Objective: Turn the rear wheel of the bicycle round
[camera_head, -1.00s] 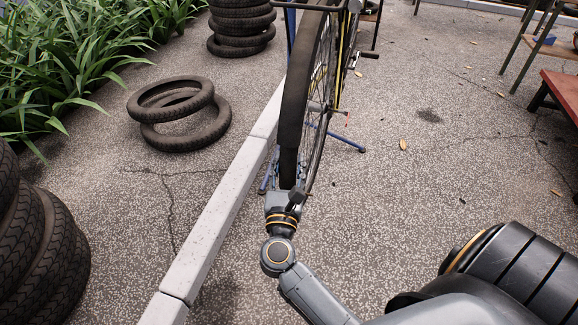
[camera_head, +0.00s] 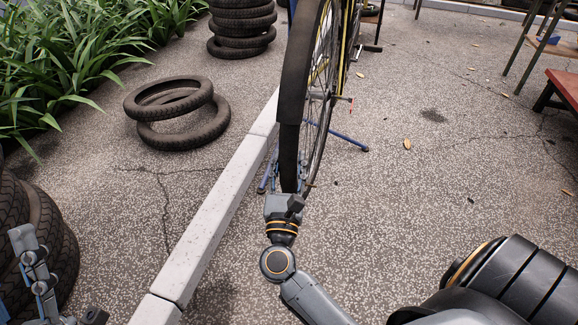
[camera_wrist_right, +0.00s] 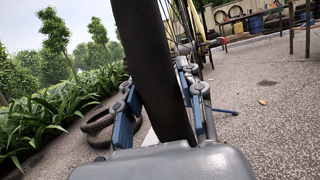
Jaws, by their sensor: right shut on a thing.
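The bicycle's rear wheel (camera_head: 292,110), with a black tyre and thin spokes, stands upright at the top centre of the head view. My right gripper (camera_head: 285,190) is shut on the low near part of its tyre. In the right wrist view the tyre (camera_wrist_right: 150,70) runs between the two blue-padded fingers of this gripper (camera_wrist_right: 160,105), one finger on each side. The fingertips are partly hidden behind the tyre in the head view. My left gripper (camera_head: 58,276) is partly in view at the lower left, its fingers apart and empty, away from the bicycle.
A blue stand (camera_head: 345,141) is under the bicycle. A pale kerb (camera_head: 215,220) runs along the left of the wheel. Loose tyres (camera_head: 180,125) lie beyond it, with tyre stacks (camera_head: 242,28) behind and at the left edge. A red bench (camera_head: 564,88) stands right. Pavement between is clear.

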